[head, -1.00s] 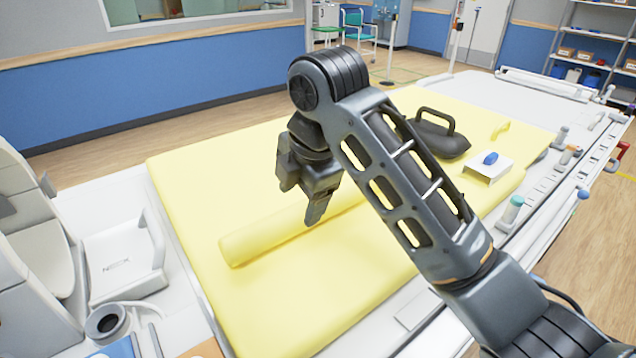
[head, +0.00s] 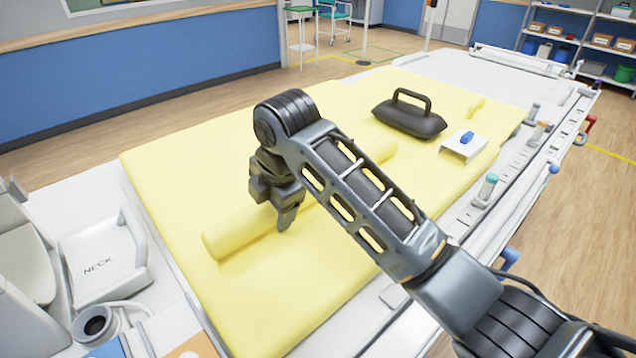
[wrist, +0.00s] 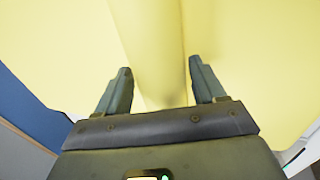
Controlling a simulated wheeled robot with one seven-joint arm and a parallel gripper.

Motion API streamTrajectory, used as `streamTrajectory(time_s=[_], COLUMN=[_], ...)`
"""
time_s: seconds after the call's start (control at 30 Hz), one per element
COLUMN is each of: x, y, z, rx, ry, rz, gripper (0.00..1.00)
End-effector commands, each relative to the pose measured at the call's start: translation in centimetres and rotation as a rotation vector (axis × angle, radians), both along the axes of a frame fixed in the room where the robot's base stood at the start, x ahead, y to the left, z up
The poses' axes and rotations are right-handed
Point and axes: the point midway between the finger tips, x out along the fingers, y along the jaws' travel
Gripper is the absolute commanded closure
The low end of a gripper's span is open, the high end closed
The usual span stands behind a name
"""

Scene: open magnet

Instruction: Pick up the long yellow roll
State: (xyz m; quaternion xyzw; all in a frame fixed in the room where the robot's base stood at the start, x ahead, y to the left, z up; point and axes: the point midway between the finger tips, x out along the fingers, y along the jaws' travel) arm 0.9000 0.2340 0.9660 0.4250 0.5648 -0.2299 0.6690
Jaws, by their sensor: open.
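The long yellow roll (head: 237,238) lies on the yellow mattress (head: 160,172), running from the near left toward the back right. My arm hides part of its middle in the head view. My gripper (head: 287,218) points down at the roll, and in the head view its fingers overlap the roll. In the wrist view the roll (wrist: 152,40) runs away between the two open fingers (wrist: 160,92), one to each side. The fingers hold nothing. I cannot tell how far down beside the roll they reach.
A black bag-like weight with a handle (head: 409,118) and a white block with a blue top (head: 465,146) lie farther back right. A small yellow curved piece (head: 476,107) is beyond. A white NECK coil (head: 100,262) stands at left.

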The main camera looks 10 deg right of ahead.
Motion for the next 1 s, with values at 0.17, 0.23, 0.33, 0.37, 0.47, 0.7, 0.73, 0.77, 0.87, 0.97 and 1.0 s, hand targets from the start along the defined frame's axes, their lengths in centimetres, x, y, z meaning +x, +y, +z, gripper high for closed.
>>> streamTrajectory(time_s=[0.17,0.23,0.33,0.37,0.47,0.7,0.73,0.77,0.87,0.97,1.0], x=[0.0,0.0,0.0,0.0,0.0,0.0,0.0,0.0,0.0,0.0,0.1], y=[0.0,0.0,0.0,0.0,0.0,0.0,0.0,0.0,0.0,0.0,0.0], z=[0.0,0.0,0.0,0.0,0.0,0.1,0.1,0.1,0.4,1.1,1.5], rx=[0.000,0.000,0.000,0.000,0.000,0.000,0.000,0.000,0.001,0.000,0.001], ry=[0.000,0.000,0.000,0.000,0.000,0.000,0.000,0.000,-0.001,-0.002,-0.003], rz=[0.000,0.000,0.000,0.000,-0.001,0.000,0.000,0.000,0.000,0.000,0.000], gripper=[0.42,0.49,0.58,0.61,0.71,0.76,0.76,0.76,0.76,0.76,0.76])
